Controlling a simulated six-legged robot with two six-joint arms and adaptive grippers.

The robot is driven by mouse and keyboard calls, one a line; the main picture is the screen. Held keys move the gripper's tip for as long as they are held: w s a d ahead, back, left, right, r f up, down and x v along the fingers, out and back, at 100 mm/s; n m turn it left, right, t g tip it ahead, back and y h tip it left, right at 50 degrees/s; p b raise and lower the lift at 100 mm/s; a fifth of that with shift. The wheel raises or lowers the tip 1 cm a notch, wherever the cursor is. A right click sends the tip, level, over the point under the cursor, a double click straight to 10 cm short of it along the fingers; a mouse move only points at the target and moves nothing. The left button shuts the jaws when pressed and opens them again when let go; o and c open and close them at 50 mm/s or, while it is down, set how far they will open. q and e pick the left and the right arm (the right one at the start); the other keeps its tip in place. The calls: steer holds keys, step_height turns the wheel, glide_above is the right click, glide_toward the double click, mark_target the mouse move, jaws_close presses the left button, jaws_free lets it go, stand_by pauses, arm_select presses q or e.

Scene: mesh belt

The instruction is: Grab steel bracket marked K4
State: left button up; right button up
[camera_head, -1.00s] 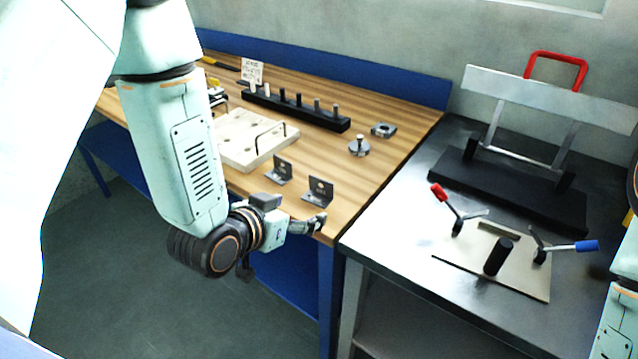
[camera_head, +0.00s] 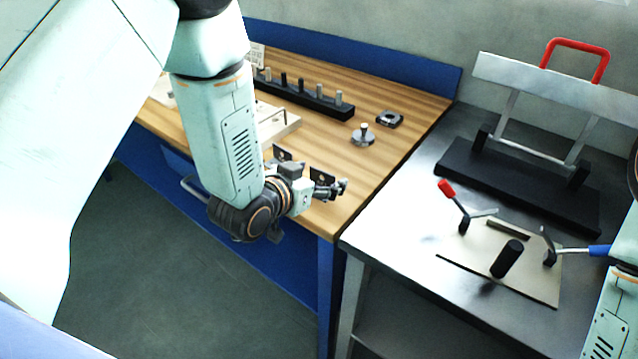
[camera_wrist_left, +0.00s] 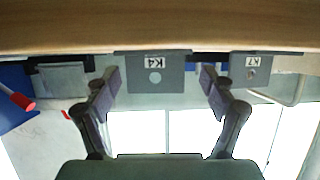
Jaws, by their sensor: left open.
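The steel bracket marked K4 (camera_wrist_left: 155,75) shows upside down in the left wrist view, a dark plate with a hole and a white label. In the head view it is the right one of two dark brackets (camera_head: 320,173), near the bench's front edge and partly covered by my left gripper. My left gripper (camera_head: 338,188) is open. In the left wrist view its fingers (camera_wrist_left: 160,95) stand apart to either side of the K4 plate. I cannot tell whether they touch it. My right gripper is out of view.
A second bracket marked K7 (camera_wrist_left: 250,72) stands beside K4. On the wooden bench (camera_head: 390,155) are a pale block (camera_head: 285,125), a black peg rail (camera_head: 300,100) and round metal parts (camera_head: 362,137). A steel table (camera_head: 400,235) with toggle clamps stands to the right.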

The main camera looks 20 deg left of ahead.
arm_select(q)
steer(key=shift+w+d, duration=0.2)
steer(key=shift+d, duration=0.1)
steer(key=shift+s+d+r, duration=0.15)
steer(key=shift+d, duration=0.05)
steer(key=shift+w+a+f, duration=0.25)
steer(key=shift+w+a, duration=0.05)
steer(key=c, duration=0.3)
steer(key=shift+s+d+r, duration=0.2)
steer(key=shift+s+d, duration=0.05)
steer(key=c, duration=0.6)
steer(key=shift+w+a+f, duration=0.15)
steer(key=shift+w+a, duration=0.05)
steer(key=c, duration=0.4)
steer(key=shift+d, duration=0.1)
steer(key=shift+c, duration=0.3)
